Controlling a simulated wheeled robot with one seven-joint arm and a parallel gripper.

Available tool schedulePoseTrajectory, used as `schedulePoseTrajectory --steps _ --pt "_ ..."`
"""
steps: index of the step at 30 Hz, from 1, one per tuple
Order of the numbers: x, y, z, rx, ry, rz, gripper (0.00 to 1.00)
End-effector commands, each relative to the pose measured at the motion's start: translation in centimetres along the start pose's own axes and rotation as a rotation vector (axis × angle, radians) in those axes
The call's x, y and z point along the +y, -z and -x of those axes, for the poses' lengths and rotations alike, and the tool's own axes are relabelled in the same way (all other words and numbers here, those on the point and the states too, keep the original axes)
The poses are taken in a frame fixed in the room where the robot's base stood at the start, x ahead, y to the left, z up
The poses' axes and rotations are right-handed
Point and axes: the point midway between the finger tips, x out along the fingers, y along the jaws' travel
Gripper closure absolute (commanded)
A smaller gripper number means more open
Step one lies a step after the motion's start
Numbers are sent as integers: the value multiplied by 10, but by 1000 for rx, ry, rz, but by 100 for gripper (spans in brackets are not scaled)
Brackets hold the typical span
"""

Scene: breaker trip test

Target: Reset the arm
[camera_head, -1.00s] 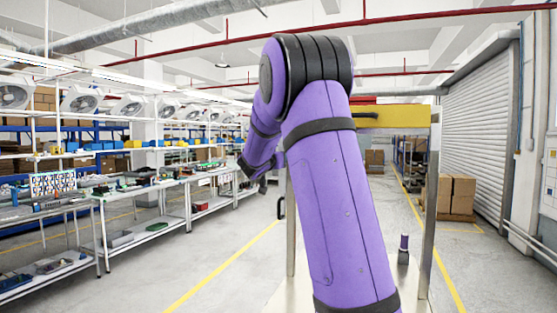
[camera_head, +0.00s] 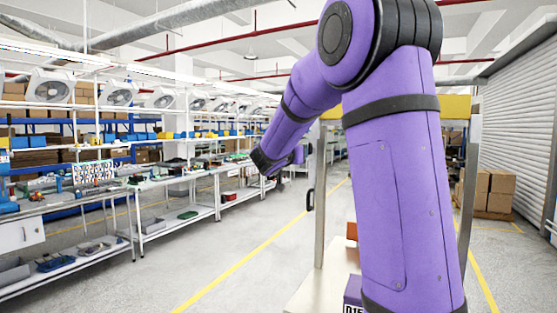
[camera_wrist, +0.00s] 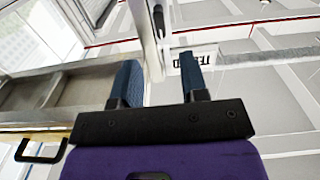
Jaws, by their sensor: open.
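My purple arm fills the middle and right of the head view, bent at its black-ringed elbow. Its forearm reaches down and to the left, away from the camera. My gripper shows in the wrist view (camera_wrist: 160,80), with two blue fingers spread apart and nothing between them. Its fingers point toward the ceiling area and a pale upright post in that view. In the head view the end of the forearm shows only small, and I cannot make out the fingers there.
A metal-framed stand with a yellow top (camera_head: 456,106) is partly behind my arm. A purple box (camera_head: 353,291) sits low on its pale base. Workbenches (camera_head: 180,215) with shelves line the left. Cardboard boxes (camera_head: 490,190) stand at right. The grey floor between is open.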

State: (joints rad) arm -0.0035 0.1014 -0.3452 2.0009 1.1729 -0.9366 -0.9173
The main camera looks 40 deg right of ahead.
Motion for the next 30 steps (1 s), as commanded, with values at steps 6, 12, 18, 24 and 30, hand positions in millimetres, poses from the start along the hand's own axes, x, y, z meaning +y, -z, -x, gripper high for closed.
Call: schedulePoseTrajectory --steps 6,12,18,24,30 --pt "0 0 0 0 0 0 60" --pt "-9 6 15 -22 119 -33 60" --pt "-34 16 88 -137 513 -93 60" --pt "-34 5 192 -326 889 -46 60" --pt "7 -29 296 -557 1131 123 60"
